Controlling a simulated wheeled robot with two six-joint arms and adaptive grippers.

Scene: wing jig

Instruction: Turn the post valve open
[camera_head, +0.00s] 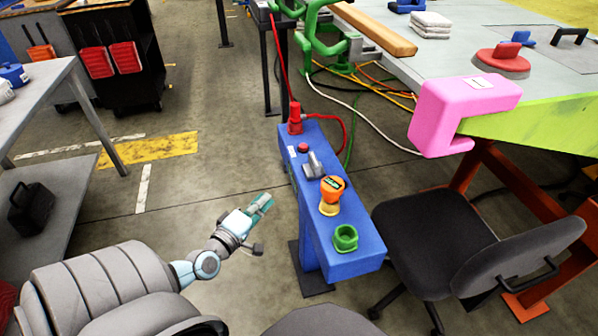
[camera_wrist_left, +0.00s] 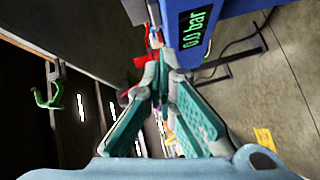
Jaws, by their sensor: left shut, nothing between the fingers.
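The blue post (camera_head: 323,229) stands in the middle of the head view. On its top are a grey lever-like valve handle (camera_head: 313,164), a small red button (camera_head: 303,147), an orange knob (camera_head: 332,189) and a green ring-shaped part (camera_head: 345,238). My left gripper (camera_head: 265,200) is shut and empty, to the left of the post and apart from it. In the left wrist view its fingers (camera_wrist_left: 160,70) come together, and a display on the blue post (camera_wrist_left: 226,30) reads 0.0 bar. My right gripper is not in view.
A black office chair (camera_head: 440,240) stands right of the post. A pink clamp-like block (camera_head: 460,113) sits on the jig table's edge. A red hose (camera_head: 343,130) runs at the post's far end. Clear floor (camera_head: 190,215) lies left of the post.

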